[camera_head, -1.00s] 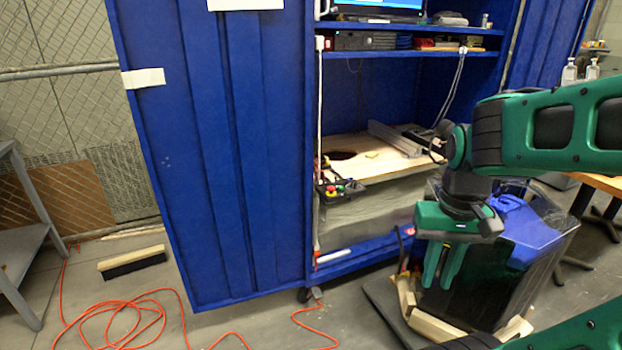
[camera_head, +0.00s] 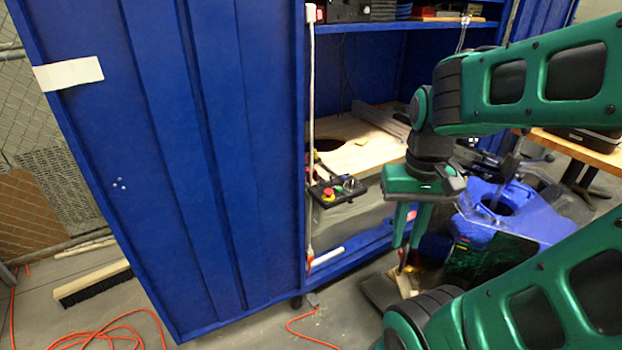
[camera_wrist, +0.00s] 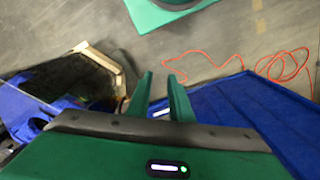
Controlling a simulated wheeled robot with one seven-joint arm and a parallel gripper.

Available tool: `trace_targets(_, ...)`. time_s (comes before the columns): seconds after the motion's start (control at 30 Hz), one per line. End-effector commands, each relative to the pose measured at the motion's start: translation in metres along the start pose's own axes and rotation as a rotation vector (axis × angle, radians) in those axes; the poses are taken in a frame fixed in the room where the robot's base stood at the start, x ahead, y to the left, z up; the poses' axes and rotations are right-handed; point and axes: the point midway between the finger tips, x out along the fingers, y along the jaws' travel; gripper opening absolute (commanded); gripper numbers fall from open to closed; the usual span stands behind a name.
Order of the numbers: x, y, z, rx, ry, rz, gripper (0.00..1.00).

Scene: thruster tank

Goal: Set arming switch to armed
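The control box does not show in the wrist view.
An open blue cabinet door (camera_head: 170,150) stands left of the box. A white vertical rod (camera_head: 310,130) runs close beside the box. A blue and dark tank (camera_head: 510,225) stands right of my gripper. An orange cord (camera_head: 300,325) lies on the floor.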

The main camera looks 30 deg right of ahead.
Motion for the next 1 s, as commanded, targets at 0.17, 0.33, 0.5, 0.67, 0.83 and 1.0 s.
trace_targets(0.17,0.000,0.000,0.000,0.000,0.000,0.000,0.19)
trace_targets(0.33,-0.005,0.005,0.006,-0.008,0.015,-0.007,0.19)
trace_targets(0.5,-0.009,-0.004,-0.033,-0.080,0.052,-0.004,0.19)
trace_targets(0.67,-0.009,-0.026,-0.103,-0.216,0.124,0.001,0.19)
trace_targets(0.83,-0.002,-0.057,-0.185,-0.375,0.213,0.008,0.19)
trace_targets(1.0,0.016,-0.092,-0.263,-0.531,0.298,0.017,0.19)
